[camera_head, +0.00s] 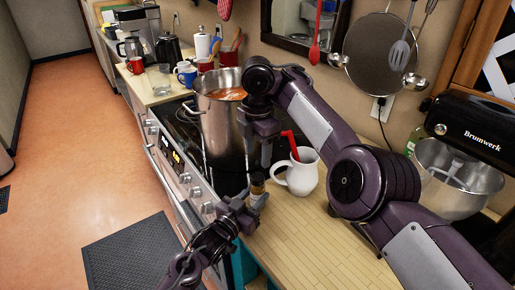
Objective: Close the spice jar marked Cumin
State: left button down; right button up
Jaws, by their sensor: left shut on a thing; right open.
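A small spice jar (257,186) with a brown upper part shows at the counter edge, close to the stove. Its label is too small to read, and I cannot tell whether a lid is on it. My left gripper (255,200) is shut around the jar's lower part, which its fingers partly hide. My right gripper (257,160) is open and points down just above the jar, with its fingers apart. No separate lid can be made out.
A white pitcher (300,174) with a red utensil stands on the wooden counter (300,235) right of the jar. A large steel pot (215,120) of red-orange food is on the stove behind. A stand mixer bowl (455,180) is at the right. The front counter is clear.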

aim_at(258, 176)
jog(key=shift+f, duration=3.7)
jog(key=c, duration=1)
jog(key=m, duration=0.3)
jog(key=o, duration=1.1)
jog(key=shift+c, duration=0.2)
jog(key=shift+r, duration=2.25)
